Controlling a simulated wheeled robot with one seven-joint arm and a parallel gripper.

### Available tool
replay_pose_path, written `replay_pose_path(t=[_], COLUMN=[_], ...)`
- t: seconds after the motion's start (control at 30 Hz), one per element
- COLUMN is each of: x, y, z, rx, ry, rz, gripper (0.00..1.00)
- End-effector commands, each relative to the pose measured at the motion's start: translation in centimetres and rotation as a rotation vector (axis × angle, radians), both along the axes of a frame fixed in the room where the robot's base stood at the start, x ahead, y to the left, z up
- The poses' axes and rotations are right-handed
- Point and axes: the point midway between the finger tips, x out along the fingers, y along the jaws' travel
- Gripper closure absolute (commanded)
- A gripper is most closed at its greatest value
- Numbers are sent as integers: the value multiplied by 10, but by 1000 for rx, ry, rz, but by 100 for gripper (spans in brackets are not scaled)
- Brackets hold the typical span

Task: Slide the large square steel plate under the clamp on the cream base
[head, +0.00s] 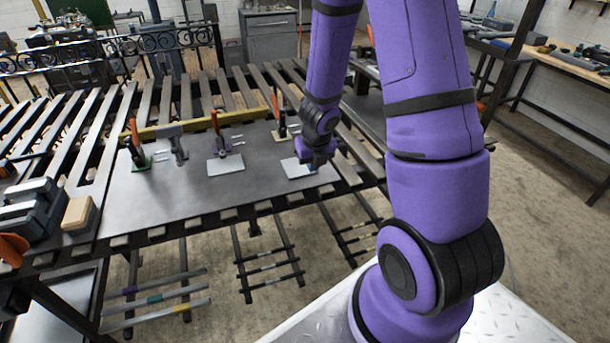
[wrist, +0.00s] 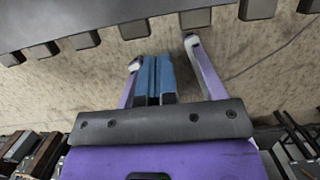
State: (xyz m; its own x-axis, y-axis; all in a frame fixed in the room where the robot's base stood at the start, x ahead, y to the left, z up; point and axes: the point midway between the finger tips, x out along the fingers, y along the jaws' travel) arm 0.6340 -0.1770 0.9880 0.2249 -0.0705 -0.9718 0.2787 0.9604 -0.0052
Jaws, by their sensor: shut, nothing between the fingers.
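The clamp on the cream base (head: 279,122) stands upright on the dark sheet at the back right of the worktable, with an orange handle. Two pale steel plates lie flat on the sheet: one (head: 226,165) in front of the purple-based clamp, and one (head: 296,168) at the right, partly hidden by my gripper. I cannot tell surely which is the large square one. My gripper (head: 318,163) is low over the right plate, in front of the cream-based clamp; contact cannot be told. In the wrist view its blue fingers (wrist: 157,62) are together and empty; no plate shows there.
A purple-based clamp (head: 219,140) stands left of the cream-based one. A green-based clamp (head: 137,150) and a grey clamp-like fixture (head: 176,145) stand farther left. A yellow bar (head: 205,121) runs behind. A wooden block (head: 78,212) lies at the left. The sheet's front left is clear.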

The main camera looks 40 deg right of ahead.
Motion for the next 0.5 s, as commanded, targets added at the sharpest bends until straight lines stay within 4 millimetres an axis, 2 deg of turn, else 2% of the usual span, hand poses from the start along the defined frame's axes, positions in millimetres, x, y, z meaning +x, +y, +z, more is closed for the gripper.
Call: replay_pose_path(t=[0.5], x=[5], y=[-1], z=[-17], rx=[4], ry=[-6], rz=[0], gripper=[100])
